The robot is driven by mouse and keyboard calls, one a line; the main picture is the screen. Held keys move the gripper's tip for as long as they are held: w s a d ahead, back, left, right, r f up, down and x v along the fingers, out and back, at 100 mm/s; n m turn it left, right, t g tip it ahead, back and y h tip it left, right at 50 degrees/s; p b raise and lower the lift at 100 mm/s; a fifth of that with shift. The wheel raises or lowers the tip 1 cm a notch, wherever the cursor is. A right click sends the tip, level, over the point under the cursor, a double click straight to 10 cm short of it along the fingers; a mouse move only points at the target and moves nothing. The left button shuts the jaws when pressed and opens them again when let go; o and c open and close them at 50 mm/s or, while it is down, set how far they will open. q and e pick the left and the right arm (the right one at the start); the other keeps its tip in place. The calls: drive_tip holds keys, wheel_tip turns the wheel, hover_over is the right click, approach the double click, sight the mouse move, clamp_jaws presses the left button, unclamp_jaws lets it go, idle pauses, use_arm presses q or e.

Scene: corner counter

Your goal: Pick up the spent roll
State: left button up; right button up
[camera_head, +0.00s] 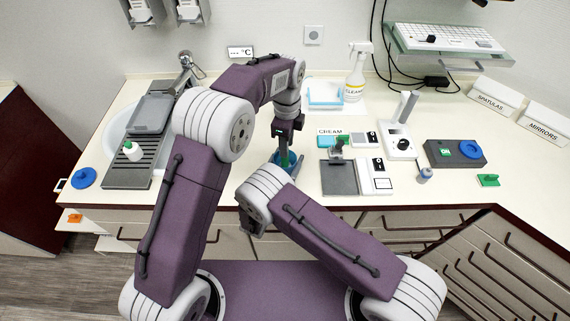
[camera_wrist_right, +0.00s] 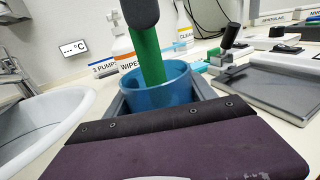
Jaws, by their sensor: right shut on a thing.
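A blue open-topped round cup (camera_wrist_right: 160,97) is held between the grey fingers of my right gripper (camera_wrist_right: 163,93), close above or on the counter. A green bar (camera_wrist_right: 147,52) with a dark rounded upper end reaches down into the cup. In the head view my left gripper (camera_head: 286,139) points down directly above the cup, with the green bar under it. Whether its jaws are shut on the bar cannot be told. I cannot make out anything as a spent roll for certain.
A grey plate device (camera_head: 339,178) stands just right of the cup. A sink (camera_head: 118,118) with a grey drainer is at the left. A spray bottle (camera_head: 355,73) stands at the back. A dark box with a blue dial (camera_head: 455,153) is at the right. The counter's front edge is close.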

sight(285, 161)
use_arm(q)
drive_tip(key=f, duration=0.5)
drive_tip(key=shift+w+a+f, duration=0.1)
drive_tip(key=shift+a+f, duration=0.2)
drive_tip(key=shift+f, duration=0.05)
clamp_jaws()
